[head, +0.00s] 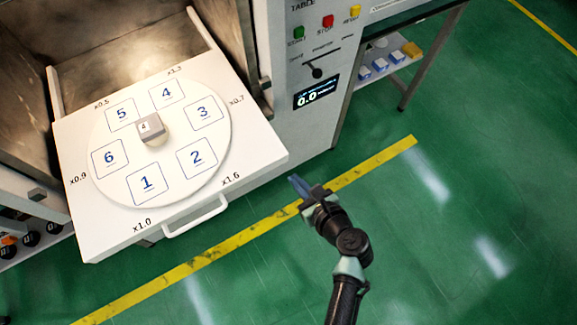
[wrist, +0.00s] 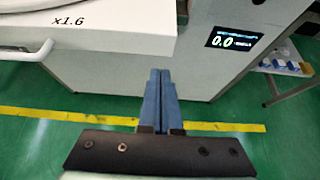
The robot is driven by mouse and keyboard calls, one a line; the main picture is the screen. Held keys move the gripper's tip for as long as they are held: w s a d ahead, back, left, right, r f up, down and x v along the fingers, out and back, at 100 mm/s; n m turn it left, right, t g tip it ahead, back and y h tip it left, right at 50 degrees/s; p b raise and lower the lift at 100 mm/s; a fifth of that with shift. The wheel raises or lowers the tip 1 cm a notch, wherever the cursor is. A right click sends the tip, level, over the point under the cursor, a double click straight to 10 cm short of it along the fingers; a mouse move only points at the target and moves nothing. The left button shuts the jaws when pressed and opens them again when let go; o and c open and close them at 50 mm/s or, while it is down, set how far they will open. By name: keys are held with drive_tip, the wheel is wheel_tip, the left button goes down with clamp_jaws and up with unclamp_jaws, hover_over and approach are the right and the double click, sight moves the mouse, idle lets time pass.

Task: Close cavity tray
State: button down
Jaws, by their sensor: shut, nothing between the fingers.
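The white cavity tray (head: 255,150) is pulled out of the microwave cavity (head: 110,50) in the head view. My gripper (head: 298,184) is to the right of the handle, off the tray's front right corner and apart from both. In the wrist view its blue fingers (wrist: 160,88) are together, with nothing between them.
The control panel (head: 318,45) has green, red and yellow buttons, a lever and a display (head: 317,92) reading 0.0. A side table (head: 400,60) holds small blue-white blocks and a yellow one. The green floor with a yellow line (head: 240,238) is clear around my arm.

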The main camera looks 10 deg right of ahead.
sight(282, 162)
drive_tip(key=shift+w+a+p, duration=0.1)
drive_tip(key=shift+w+a, duration=0.1)
drive_tip(key=shift+w, duration=0.5)
drive_tip(key=shift+w+a+p, duration=0.1)
drive_tip(key=shift+w+a, duration=0.1)
drive_tip(key=shift+w, duration=0.45)
drive_tip(key=shift+w+a+p, duration=0.1)
drive_tip(key=shift+w+a, duration=0.1)
drive_tip(key=shift+w, duration=0.5)
